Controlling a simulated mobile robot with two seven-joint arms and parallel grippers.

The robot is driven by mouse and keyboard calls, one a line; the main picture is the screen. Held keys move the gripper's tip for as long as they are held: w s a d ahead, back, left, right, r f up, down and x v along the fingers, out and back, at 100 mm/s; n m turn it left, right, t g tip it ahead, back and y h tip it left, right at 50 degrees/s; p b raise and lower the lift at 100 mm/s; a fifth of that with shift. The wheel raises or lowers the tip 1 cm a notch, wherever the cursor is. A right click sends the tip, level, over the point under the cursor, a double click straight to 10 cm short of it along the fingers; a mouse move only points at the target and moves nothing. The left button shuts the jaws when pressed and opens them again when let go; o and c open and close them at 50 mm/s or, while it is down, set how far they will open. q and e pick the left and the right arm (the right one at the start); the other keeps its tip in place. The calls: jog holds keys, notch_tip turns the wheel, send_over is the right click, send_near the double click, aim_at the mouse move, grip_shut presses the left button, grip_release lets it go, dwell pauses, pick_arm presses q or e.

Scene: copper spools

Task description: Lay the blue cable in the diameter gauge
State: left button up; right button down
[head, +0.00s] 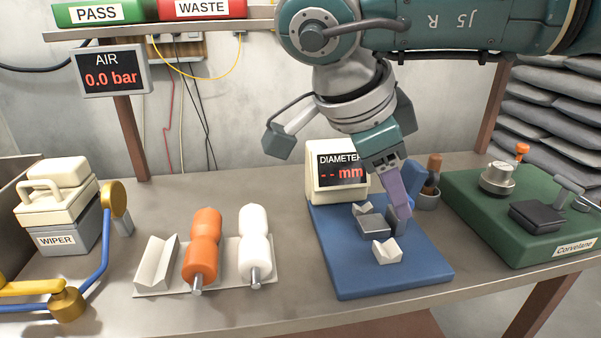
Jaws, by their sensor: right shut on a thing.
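The diameter gauge (335,265) is a blue plate with a "DIAMETER" display (340,174) reading "-- mm". Two white V-blocks and a grey block (373,227) stand on the plate, and the near V-block (387,251) is empty. My right gripper (399,211) points down over the gauge's right side, with its lavender fingers close beside the grey block. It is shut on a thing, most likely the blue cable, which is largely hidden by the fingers. I cannot tell whether it touches the gauge. My left gripper is not in view.
A rack (225,284) to the left holds an orange piece (202,245) and a white piece (254,243); its left V-holder (157,263) is empty. A wiper box (57,207) stands further left. A green Corvelane unit (520,225) stands right of the gauge.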

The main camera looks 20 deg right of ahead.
jog(key=shift+f+b, duration=2.85)
jog(key=shift+f, duration=0.75)
jog(key=shift+f+b, duration=0.3)
jog(key=shift+f, duration=0.05)
jog(key=shift+c, duration=1.5)
grip_release()
jog(key=p+v, duration=0.1)
jog(key=v, duration=0.9)
